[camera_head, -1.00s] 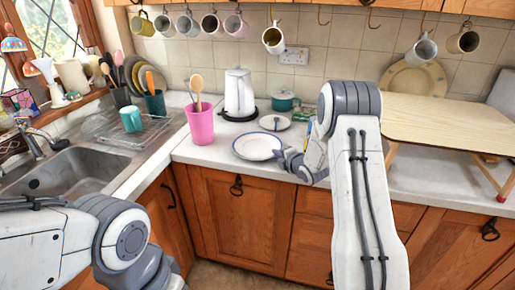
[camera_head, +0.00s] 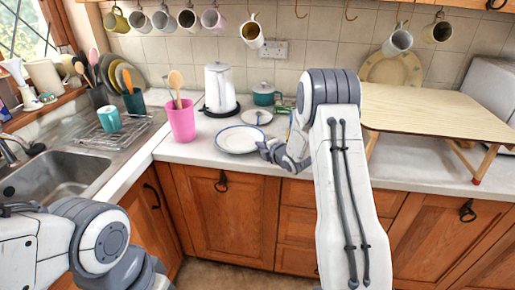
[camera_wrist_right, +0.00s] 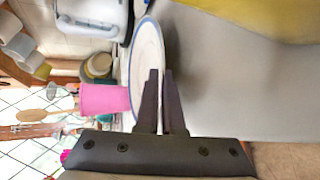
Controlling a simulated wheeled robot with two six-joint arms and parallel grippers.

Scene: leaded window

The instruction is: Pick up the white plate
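The white plate (camera_head: 238,139) with a blue rim lies on the counter in front of the kettle. It also shows edge-tilted in the right wrist view (camera_wrist_right: 147,55). My right gripper (camera_head: 265,147) is at the plate's right edge. In the right wrist view its two dark fingers (camera_wrist_right: 161,75) are close together, with the rim in the narrow gap between them. The plate looks level with the counter; I cannot tell any lift. My left arm shows at the lower left, its gripper out of view.
A pink cup (camera_head: 181,122) with wooden spoons stands left of the plate. A white kettle (camera_head: 220,88), a small saucer (camera_head: 257,117) and a teal pot (camera_head: 263,94) are behind it. A wooden folding table (camera_head: 435,110) stands to the right. Mugs hang above.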

